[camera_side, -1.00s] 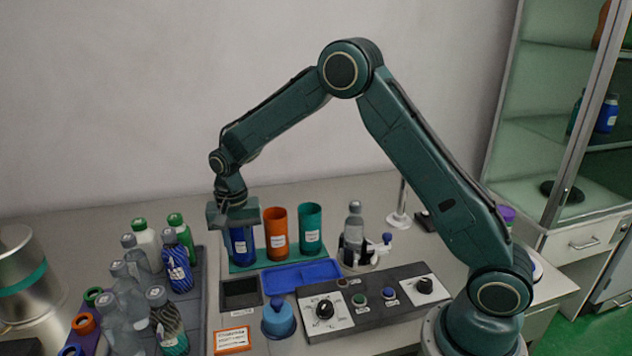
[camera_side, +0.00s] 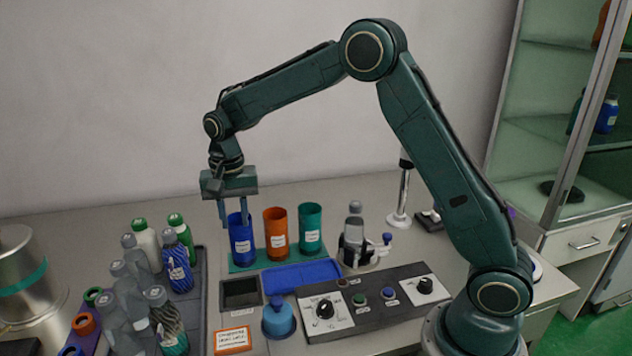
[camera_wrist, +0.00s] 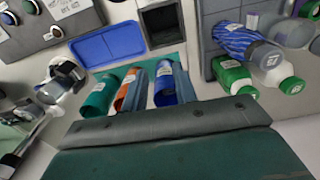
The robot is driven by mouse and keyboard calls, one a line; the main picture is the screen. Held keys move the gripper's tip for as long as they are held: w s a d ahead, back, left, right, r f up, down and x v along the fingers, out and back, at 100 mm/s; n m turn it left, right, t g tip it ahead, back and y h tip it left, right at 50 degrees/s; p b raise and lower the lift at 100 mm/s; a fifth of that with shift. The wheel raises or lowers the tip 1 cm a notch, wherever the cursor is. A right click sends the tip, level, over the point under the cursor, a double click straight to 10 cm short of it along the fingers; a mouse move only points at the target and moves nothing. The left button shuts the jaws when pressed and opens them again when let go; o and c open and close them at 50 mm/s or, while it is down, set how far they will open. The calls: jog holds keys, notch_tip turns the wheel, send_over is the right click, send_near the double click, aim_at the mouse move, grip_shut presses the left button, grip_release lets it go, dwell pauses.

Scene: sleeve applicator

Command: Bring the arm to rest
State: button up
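My gripper (camera_side: 233,222) is raised at the blue cup (camera_side: 241,246), its fingers pointing down with a gap between them. The fingertips overlap the cup's rim in the side view, so I cannot tell how far they clear it. In the wrist view the fingers show on either side of the blue cup (camera_wrist: 165,88), and I see nothing gripped between them. My forearm slopes down to the left from a high elbow.
An orange cup (camera_side: 276,236) and a teal cup (camera_side: 310,229) stand right of the blue one. Several bottles (camera_side: 177,264) crowd the grey tray at left. A blue tray (camera_side: 302,275) and a control panel (camera_side: 366,303) lie in front.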

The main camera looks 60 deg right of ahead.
jog(key=s+d+r+n+t, duration=0.1)
jog(key=s+r+n+t, duration=0.25)
jog(key=s+r, duration=1.05)
jog(key=s+n+t, duration=0.2)
jog(key=s+n, duration=0.4)
jog(key=s, duration=1.2)
jog(key=shift+s+d+f, duration=0.2)
jog(key=shift+d+f, duration=0.2)
